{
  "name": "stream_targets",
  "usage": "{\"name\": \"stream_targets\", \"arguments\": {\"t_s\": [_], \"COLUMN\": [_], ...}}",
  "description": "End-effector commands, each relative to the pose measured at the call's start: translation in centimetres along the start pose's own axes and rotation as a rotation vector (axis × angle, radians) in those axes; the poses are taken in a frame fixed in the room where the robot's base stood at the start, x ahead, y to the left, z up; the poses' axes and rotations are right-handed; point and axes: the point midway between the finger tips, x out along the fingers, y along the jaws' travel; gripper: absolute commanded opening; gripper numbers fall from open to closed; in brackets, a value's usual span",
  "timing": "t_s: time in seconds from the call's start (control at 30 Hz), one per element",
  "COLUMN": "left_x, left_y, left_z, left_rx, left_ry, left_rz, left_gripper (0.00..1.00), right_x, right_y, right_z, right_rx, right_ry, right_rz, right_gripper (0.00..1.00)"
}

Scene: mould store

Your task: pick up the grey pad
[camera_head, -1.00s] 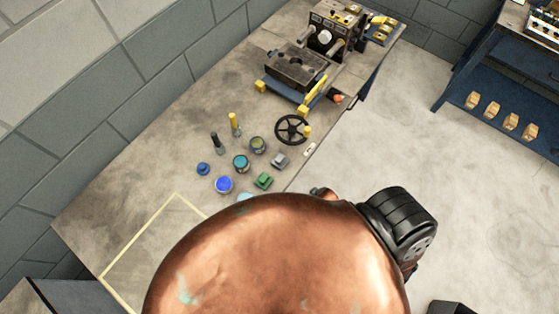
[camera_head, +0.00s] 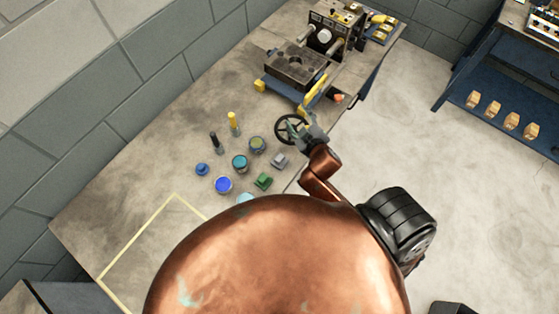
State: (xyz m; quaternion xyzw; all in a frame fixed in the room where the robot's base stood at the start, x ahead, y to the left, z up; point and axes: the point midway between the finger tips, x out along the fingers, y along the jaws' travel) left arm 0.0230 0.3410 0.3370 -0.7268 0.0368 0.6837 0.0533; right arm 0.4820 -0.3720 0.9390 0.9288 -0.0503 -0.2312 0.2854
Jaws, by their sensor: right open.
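My right gripper (camera_head: 294,131) is open and hangs over the black handwheel, a little above and right of the pad in the picture. It is apart from the pad, with nothing seen between its fingers. My left gripper is not in view.
The black handwheel (camera_head: 281,127) is partly hidden by my right gripper. Teal (camera_head: 240,163) and blue (camera_head: 223,185) tins, a blue knob (camera_head: 202,169), and black (camera_head: 215,143) and yellow-topped (camera_head: 234,124) handles stand left of the pad. A yellow outline (camera_head: 140,234) marks free table.

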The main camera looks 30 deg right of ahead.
Motion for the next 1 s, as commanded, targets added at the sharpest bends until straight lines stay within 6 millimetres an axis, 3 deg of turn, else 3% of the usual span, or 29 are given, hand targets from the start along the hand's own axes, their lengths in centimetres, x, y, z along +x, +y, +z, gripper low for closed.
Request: {"name": "stream_targets", "arguments": {"t_s": [0.13, 0.27, 0.3, 0.4, 0.5, 0.57, 0.67, 0.77, 0.8, 0.9, 1.0], "left_x": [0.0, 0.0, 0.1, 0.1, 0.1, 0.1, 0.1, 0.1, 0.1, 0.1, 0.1], "left_y": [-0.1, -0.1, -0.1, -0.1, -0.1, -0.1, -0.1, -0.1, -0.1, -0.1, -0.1], "left_z": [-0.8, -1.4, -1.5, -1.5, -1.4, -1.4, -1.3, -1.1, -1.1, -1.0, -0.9], "left_rx": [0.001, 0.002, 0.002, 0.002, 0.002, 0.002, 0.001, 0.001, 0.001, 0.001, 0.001], "left_ry": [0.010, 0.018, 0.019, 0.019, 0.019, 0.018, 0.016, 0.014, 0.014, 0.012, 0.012], "left_rz": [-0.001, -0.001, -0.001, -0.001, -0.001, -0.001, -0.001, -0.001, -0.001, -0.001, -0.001], "left_gripper": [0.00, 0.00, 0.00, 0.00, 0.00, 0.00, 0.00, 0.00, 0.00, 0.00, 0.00], "right_x": [0.2, -2.3, -3.4, -6.7, -9.8, -11.4, -13.1, -13.3, -12.9, -11.0, -8.2], "right_y": [0.9, -1.1, -2.4, -6.6, -11.8, -15.1, -20.3, -24.4, -25.6, -26.7, -25.4], "right_z": [-10.4, -20.1, -22.5, -27.2, -29.3, -29.3, -27.2, -23.0, -20.8, -14.6, -8.3], "right_rx": [-0.181, -0.395, -0.469, -0.663, -0.881, -1.018, -1.266, -1.525, -1.634, -1.905, -2.161], "right_ry": [0.311, 0.633, 0.729, 0.961, 1.171, 1.283, 1.439, 1.546, 1.572, 1.586, 1.522], "right_rz": [0.074, 0.107, 0.107, 0.087, 0.036, -0.012, -0.119, -0.265, -0.334, -0.532, -0.755], "right_gripper": [0.52, 0.52, 0.52, 0.52, 0.52, 0.52, 0.52, 0.52, 0.52, 0.52, 0.52]}}
